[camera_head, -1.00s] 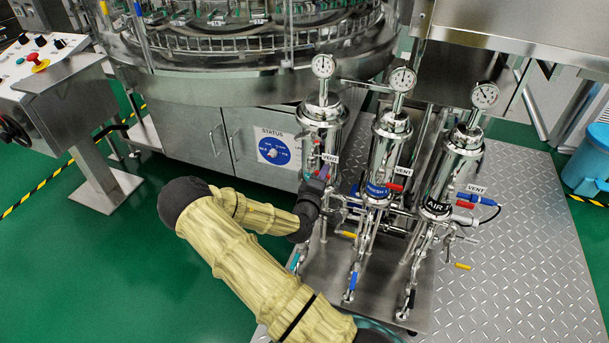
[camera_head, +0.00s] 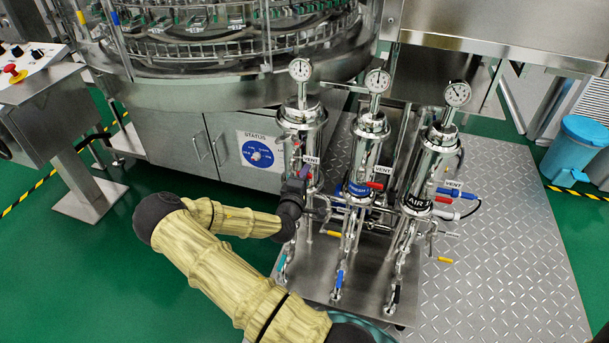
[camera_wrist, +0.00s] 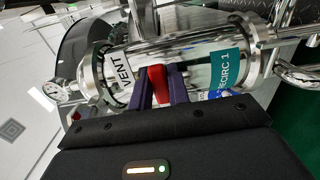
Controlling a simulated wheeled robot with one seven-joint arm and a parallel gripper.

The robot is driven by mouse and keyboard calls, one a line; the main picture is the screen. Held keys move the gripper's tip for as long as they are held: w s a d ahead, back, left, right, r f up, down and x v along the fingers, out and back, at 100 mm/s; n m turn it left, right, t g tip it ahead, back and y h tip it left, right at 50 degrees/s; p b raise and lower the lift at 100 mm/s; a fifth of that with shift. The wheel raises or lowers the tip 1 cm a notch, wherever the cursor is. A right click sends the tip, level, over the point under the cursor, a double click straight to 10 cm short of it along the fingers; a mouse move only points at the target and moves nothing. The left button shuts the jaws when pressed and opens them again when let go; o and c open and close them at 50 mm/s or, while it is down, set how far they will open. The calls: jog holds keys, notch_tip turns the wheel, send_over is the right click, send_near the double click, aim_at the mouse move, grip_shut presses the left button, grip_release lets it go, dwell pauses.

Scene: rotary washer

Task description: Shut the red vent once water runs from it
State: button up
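Three steel filter housings stand side by side on a skid. My gripper (camera_head: 300,176) is at the left housing (camera_head: 302,125), just below its VENT label (camera_head: 311,160). In the wrist view this housing bears a teal RECIRC 1 label (camera_wrist: 224,68) and a VENT label (camera_wrist: 122,69). The red vent handle (camera_wrist: 157,84) lies between the two purple fingers of my gripper (camera_wrist: 159,86), which appear to press on both its sides. No running water shows in either view. The vent's outlet is not clearly visible.
The middle housing (camera_head: 369,150) and the AIR housing (camera_head: 436,165) have red vent handles too. Gauges, pipes and coloured levers crowd the skid. The washer (camera_head: 230,80) stands behind, with a blue STATUS dial (camera_head: 257,153). A blue bin (camera_head: 575,148) is at right. Green floor is free at left.

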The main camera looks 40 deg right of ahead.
jog(key=o, duration=0.4)
jog(key=shift+c, duration=0.2)
jog(key=shift+a, duration=0.1)
jog(key=p+v, duration=0.2)
jog(key=v, duration=1.5)
jog(key=shift+p, duration=0.4)
jog(key=shift+s, duration=0.1)
